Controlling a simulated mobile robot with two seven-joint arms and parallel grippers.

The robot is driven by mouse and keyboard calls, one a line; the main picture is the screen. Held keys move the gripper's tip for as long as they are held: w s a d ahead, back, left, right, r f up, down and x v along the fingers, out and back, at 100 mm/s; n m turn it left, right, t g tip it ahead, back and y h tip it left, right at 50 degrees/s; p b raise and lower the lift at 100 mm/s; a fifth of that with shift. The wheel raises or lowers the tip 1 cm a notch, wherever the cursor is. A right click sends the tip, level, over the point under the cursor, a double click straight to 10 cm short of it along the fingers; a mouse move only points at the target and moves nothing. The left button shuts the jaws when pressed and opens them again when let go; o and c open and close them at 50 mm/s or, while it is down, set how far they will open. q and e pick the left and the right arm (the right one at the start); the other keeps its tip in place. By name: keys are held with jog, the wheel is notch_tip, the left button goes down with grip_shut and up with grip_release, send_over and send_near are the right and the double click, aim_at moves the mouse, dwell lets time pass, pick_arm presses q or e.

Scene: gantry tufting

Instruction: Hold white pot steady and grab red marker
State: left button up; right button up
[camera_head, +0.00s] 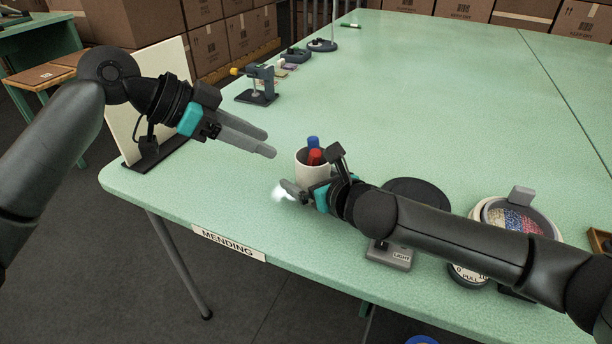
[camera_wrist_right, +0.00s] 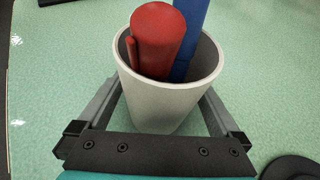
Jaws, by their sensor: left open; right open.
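The white pot (camera_head: 312,170) stands upright on the green table near its front edge. A red marker (camera_head: 315,157) and a blue marker (camera_head: 313,142) stand in it. In the right wrist view the white pot (camera_wrist_right: 165,100) sits between the spread fingers of my right gripper, with the red marker (camera_wrist_right: 157,38) and the blue marker (camera_wrist_right: 189,40) leaning inside. My right gripper (camera_head: 290,190) is open at the pot's front side; contact cannot be told. My left gripper (camera_head: 272,144) is open and empty, above the table to the left of the pot.
A light base (camera_head: 390,257) and a round tin of coloured bits (camera_head: 515,222) stand right of the pot, partly behind my right arm. A small clamp-like device (camera_head: 257,90) stands at the back left. An upright board (camera_head: 150,100) is at the left edge. The table's middle is clear.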

jog(key=shift+w+a+f, duration=0.15)
jog(key=shift+w+a, duration=0.1)
jog(key=shift+w, duration=0.15)
jog(key=shift+c, duration=0.2)
